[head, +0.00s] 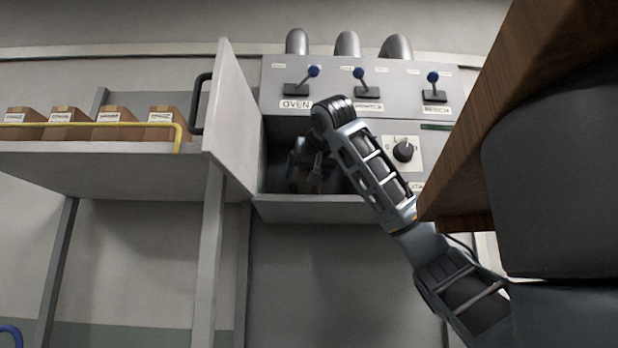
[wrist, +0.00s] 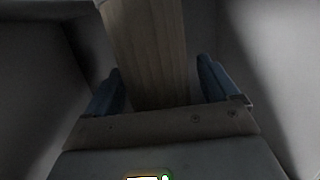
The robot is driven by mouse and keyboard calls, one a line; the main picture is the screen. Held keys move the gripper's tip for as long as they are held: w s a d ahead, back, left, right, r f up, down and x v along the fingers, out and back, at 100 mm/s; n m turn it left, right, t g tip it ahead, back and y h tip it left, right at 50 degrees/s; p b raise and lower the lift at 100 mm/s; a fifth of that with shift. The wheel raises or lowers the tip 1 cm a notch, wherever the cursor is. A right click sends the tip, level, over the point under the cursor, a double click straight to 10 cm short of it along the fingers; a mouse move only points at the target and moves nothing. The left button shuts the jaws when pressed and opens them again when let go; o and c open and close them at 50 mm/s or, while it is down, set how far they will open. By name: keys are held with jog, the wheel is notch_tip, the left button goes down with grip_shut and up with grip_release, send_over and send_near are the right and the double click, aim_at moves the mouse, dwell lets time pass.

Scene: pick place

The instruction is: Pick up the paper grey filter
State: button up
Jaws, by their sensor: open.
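My gripper (head: 308,174) reaches into the dark open compartment (head: 380,208) of the grey machine. In the wrist view its two blue fingers (wrist: 160,86) are open, one on each side of a long grey-brown block with faint lengthwise lines (wrist: 148,45). The block stretches from between the fingers to the top edge of the picture. I cannot tell for certain that it is the paper grey filter, or whether the fingers touch it. In the head view the arm and shadow hide what lies in the compartment.
The compartment's door (head: 228,115) stands open at its left. Its walls are close around my gripper. Levers (head: 360,80) and a dark knob (head: 403,151) are on the machine's front. A shelf (head: 90,160) with several cardboard boxes is at the left. A wooden panel (head: 530,100) is at the right.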

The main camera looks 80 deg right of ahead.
jog(key=shift+c, duration=0.2)
jog(key=c, duration=1.1)
